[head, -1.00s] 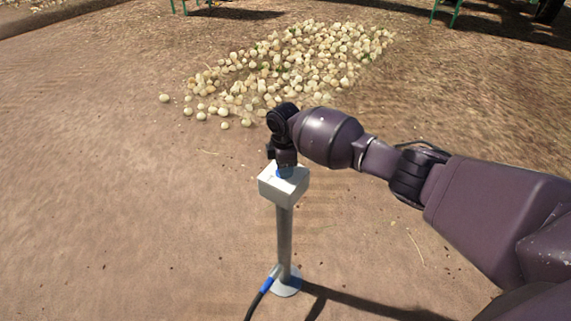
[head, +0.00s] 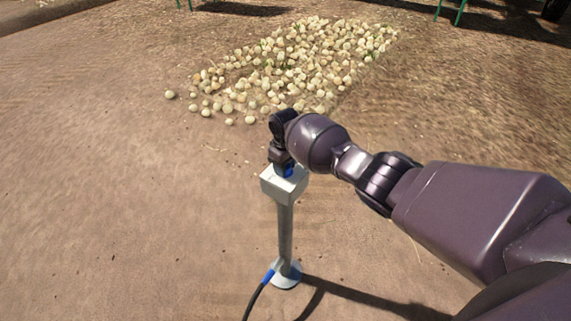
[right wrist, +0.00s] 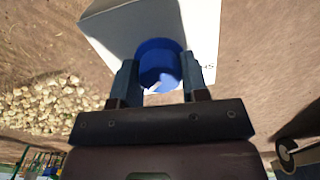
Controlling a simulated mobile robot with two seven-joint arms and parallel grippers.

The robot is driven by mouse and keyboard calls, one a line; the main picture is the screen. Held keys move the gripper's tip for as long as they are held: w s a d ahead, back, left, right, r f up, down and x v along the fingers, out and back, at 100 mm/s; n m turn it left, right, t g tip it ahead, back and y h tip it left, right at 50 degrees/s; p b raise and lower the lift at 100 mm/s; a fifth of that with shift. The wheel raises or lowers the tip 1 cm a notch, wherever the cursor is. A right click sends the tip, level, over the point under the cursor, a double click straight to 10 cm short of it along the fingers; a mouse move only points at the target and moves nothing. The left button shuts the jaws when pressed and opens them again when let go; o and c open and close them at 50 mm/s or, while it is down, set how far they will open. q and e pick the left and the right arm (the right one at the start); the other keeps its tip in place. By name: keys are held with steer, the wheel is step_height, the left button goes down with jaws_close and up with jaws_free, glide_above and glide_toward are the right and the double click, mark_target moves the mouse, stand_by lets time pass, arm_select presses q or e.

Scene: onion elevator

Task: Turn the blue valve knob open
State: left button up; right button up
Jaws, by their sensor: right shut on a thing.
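The blue valve knob (right wrist: 158,62) sits on the face of a white box (right wrist: 112,30) in the right wrist view. In the head view a little of the knob (head: 285,170) shows on top of the white box (head: 285,187), which stands on a grey post (head: 285,232). My right gripper (right wrist: 160,75) has one finger on each side of the knob and is shut on it. In the head view the right gripper (head: 282,162) points down at the box and hides most of the knob. My left gripper is not in view.
A heap of onions (head: 290,65) lies on the ground behind the post. A black hose (head: 255,300) with a blue fitting leaves the post's round base (head: 285,275). The dirt ground to the left is clear.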

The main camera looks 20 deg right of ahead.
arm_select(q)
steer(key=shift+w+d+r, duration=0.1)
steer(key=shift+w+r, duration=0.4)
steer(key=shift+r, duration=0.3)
arm_select(e)
steer(key=shift+m, duration=1)
arm_select(q)
steer(key=shift+p, duration=0.3)
arm_select(e)
steer(key=o, duration=0.9)
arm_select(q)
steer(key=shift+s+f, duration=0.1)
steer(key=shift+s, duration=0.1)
arm_select(e)
steer(key=shift+o, duration=0.2)
steer(key=shift+r, duration=0.1)
